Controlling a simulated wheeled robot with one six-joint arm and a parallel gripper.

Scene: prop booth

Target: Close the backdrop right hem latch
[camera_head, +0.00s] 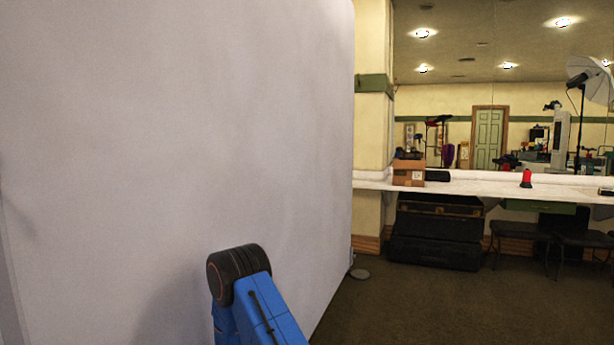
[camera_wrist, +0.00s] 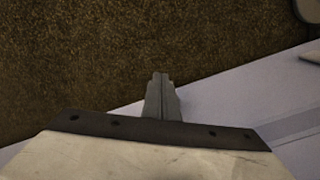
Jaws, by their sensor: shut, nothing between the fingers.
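The backdrop (camera_head: 180,150) is a large pale, smooth panel filling the left half of the head view. Its right edge stands upright near the middle of that view. In the wrist view, the pale backdrop surface (camera_wrist: 235,95) crosses the lower right on a slant. My gripper (camera_wrist: 161,77) is shut and empty, its fingertips in front of the backdrop's edge and the carpet; I cannot tell if it touches. A small pale piece (camera_wrist: 312,54) shows at the right edge of the wrist view; I cannot tell if it is the latch. No latch is clear in the head view.
Brown carpet (camera_head: 430,305) is open to the right. Further back are a white counter (camera_head: 470,188) with a cardboard box (camera_head: 409,172), black cases (camera_head: 435,240) and dark chairs (camera_head: 520,240).

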